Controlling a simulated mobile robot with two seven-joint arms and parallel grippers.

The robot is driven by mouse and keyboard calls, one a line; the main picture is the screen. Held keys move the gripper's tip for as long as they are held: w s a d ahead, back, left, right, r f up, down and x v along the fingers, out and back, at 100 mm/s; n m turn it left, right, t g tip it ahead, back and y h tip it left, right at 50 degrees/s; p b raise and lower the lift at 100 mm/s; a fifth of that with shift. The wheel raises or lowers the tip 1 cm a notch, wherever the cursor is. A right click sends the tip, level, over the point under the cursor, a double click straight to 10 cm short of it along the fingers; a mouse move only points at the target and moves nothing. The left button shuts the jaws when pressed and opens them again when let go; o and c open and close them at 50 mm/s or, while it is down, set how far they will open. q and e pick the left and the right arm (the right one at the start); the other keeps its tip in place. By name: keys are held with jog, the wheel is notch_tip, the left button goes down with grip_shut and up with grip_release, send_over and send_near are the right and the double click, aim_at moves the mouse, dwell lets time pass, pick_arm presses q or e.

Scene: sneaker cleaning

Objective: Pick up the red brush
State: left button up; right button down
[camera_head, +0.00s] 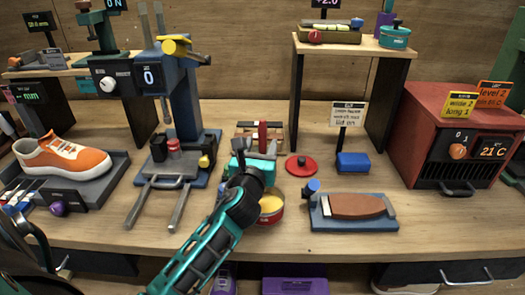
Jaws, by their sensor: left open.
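An upright red handle (263,136) stands at a small wooden rack (245,138) in the middle of the table; it may be the red brush, but its lower part is hidden. My left gripper (248,160) is just in front of this rack and below the red handle. It is open, and I see nothing held in it. My own wrist hides part of what lies there. Whether the fingers touch anything is unclear. My right gripper is not in view.
A round tin (271,207) is right beside my left wrist. A red disc (300,166), a blue block (352,162) and a blue tray (325,222) with a brown pad lie to the right.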

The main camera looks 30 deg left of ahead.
aim_at(262, 140)
pick_arm(q)
jog(key=x, duration=0.5)
jog(key=shift+s+a+f, duration=0.15)
jog(key=shift+a, duration=0.05)
grip_shut()
